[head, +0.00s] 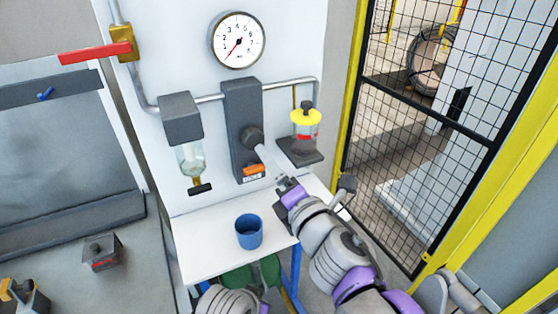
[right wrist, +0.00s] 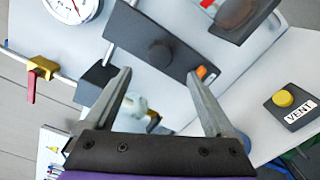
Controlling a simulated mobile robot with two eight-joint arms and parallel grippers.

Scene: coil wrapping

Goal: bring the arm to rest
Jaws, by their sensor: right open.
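My right gripper (head: 271,166) is in front of the wall panel, close to the dark grey block (head: 242,125) with a round knob (head: 252,137) and an orange tag. In the right wrist view my right gripper (right wrist: 158,73) has its two fingers wide apart, with nothing between them. The block (right wrist: 140,38) and its knob (right wrist: 161,54) show beyond the fingertips; whether they touch cannot be told. My right arm reaches in from the lower right of the head view. My left gripper is not in view.
The panel carries a gauge (head: 238,40), a red-handled valve (head: 95,53), a clear bowl (head: 190,158) and a yellow-capped jar (head: 305,119). A blue cup (head: 249,231) stands on the white table (head: 205,252). A yellow-framed mesh fence (head: 430,90) is at right. A VENT box (right wrist: 292,107) shows in the wrist view.

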